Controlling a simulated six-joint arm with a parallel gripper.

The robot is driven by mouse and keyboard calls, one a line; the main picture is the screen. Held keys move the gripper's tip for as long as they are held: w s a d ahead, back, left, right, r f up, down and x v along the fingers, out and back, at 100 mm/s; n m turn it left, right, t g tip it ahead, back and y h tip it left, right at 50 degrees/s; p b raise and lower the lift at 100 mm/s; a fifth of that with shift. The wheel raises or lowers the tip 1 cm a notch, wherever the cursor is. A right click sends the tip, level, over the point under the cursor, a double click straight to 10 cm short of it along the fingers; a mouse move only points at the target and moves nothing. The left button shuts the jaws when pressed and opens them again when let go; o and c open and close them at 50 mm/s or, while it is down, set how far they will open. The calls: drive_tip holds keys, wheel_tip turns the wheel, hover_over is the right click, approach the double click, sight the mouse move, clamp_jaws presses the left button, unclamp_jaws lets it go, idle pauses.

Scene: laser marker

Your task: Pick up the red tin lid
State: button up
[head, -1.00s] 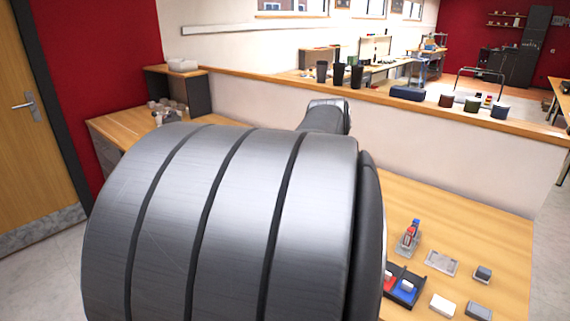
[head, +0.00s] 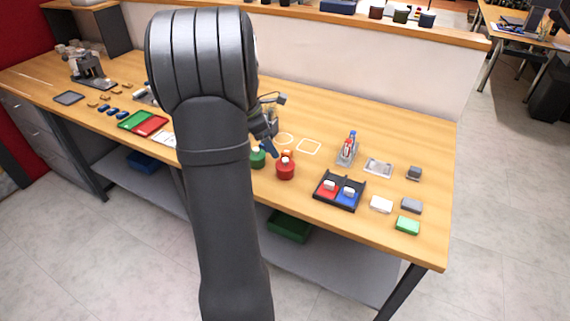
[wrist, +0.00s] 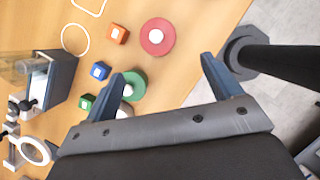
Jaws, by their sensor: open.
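The red tin lid (head: 285,162) is round with a pale knob and sits on a red tin at the table's front edge, right of a green-lidded tin (head: 257,159). In the wrist view the red lid (wrist: 156,37) lies beyond my fingertips, between their lines, and the green lid (wrist: 136,84) is beside the left finger. In the head view my gripper (head: 270,147) is above the table near both tins, partly hidden by my arm.
Orange (wrist: 117,34), blue (wrist: 99,71) and green (wrist: 87,102) cubes lie near the tins. A black tray (head: 340,203) with red and blue pads stands right of the red tin. White outlines (head: 309,146) mark clear table behind it.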

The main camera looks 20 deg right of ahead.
sight(282, 165)
drive_tip(key=x, duration=0.9)
drive_tip(key=shift+w+d+f, duration=0.2)
drive_tip(key=shift+d+f, duration=0.1)
drive_tip(key=shift+d, duration=0.05)
drive_tip(key=c, duration=1)
drive_tip(key=shift+r, duration=0.1)
